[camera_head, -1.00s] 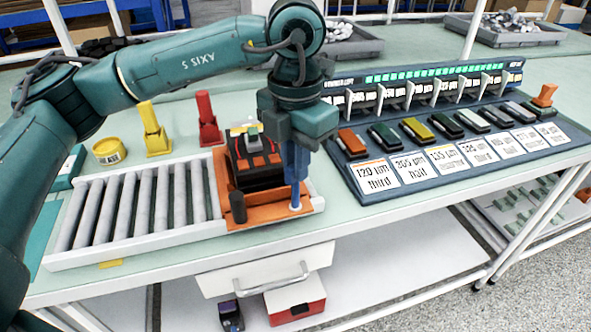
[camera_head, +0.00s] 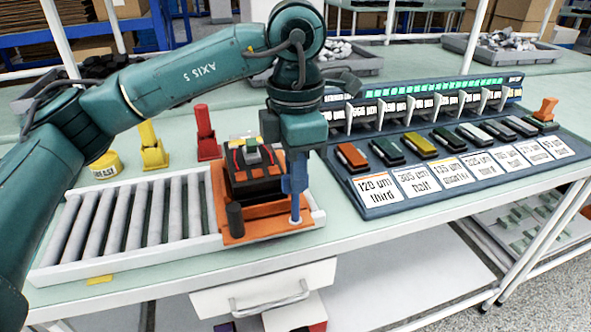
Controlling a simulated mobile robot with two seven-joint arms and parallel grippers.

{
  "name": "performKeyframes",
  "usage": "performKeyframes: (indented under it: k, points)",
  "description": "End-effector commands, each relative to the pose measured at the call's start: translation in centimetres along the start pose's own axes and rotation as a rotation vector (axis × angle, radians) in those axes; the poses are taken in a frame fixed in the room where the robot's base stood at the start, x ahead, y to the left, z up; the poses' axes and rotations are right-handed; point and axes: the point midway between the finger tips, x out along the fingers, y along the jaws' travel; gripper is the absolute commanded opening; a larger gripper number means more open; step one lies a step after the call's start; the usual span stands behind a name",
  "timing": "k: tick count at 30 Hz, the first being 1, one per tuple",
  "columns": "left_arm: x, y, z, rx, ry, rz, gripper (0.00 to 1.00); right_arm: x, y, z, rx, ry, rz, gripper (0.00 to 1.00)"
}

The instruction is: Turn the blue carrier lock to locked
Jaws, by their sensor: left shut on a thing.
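The orange carrier (camera_head: 240,228) sits at the right end of the roller conveyor and bears a black breaker unit (camera_head: 252,180) with red and grey parts on top. The blue carrier lock (camera_head: 294,190) stands upright at the carrier's right side, with a pale tip at its foot. My left gripper (camera_head: 297,152) points down over the lock and is shut on its upper part; the fingertips are hard to make out. A short dark post (camera_head: 235,220) stands at the carrier's front left. My right gripper is not in view.
Grey rollers (camera_head: 130,215) lie left of the carrier. Behind stand a yellow stand (camera_head: 153,148), a red stand (camera_head: 206,135) and a yellow tin (camera_head: 105,166). A dark rack (camera_head: 440,165) with coloured blocks and labelled cards is close on the right.

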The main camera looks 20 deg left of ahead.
Motion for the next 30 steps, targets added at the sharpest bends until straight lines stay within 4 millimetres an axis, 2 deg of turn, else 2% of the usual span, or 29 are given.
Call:
performKeyframes:
  k: [9,10,17,25,30]
  points:
    - [-0.1,0.0,0.0,0.004,-0.002,0.002,0.0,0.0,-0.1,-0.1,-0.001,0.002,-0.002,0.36]
    - [-0.1,0.0,0.0,0.004,-0.002,0.002,0.15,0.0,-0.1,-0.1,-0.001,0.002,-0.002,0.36]
    - [-0.1,0.0,0.0,0.002,-0.001,0.001,0.34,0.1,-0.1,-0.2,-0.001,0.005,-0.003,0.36]
    - [-0.2,0.0,0.0,0.002,-0.001,0.001,0.35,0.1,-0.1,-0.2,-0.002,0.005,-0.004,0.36]
    - [-2.0,0.1,0.1,0.0,-0.002,0.003,0.35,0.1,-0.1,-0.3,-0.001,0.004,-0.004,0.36]
